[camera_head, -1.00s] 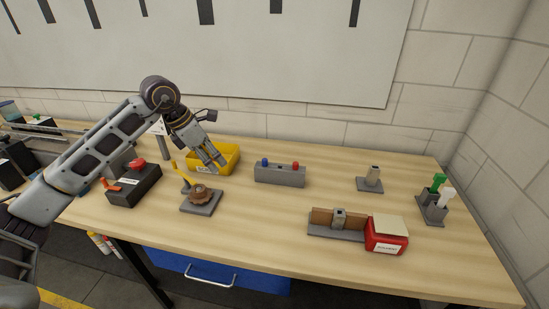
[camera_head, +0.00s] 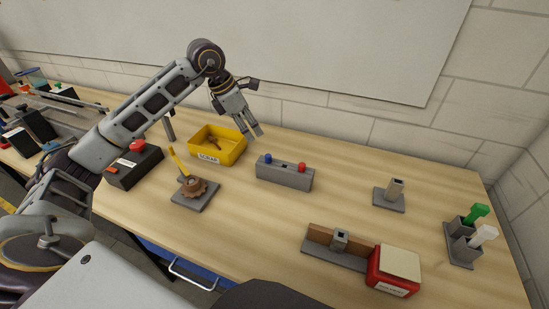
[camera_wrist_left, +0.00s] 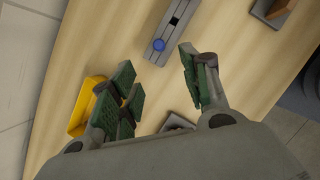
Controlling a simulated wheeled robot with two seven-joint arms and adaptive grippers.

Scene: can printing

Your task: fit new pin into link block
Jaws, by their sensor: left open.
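A grey block (camera_head: 285,175) stands mid-table with a blue-topped piece (camera_head: 268,158) at its left end and a red-topped piece (camera_head: 301,167) at its right end. The block (camera_wrist_left: 176,22) and its blue end (camera_wrist_left: 158,45) also show in the left wrist view. A small upright grey block with a square hole (camera_head: 340,239) sits in a brown-backed fixture (camera_head: 320,236). I cannot tell which piece is the new pin or the link block. My left gripper (camera_head: 257,133) is open and empty, above and behind the grey block's left end. My right gripper is out of view.
A yellow bin (camera_head: 232,154) with a small brown piece (camera_head: 214,143) inside stands left of the gripper. A brown gear-like part (camera_head: 193,186) on a plate, a red-button box (camera_head: 132,168), a red box (camera_head: 393,269) and a green-and-white holder (camera_head: 462,245) stand around.

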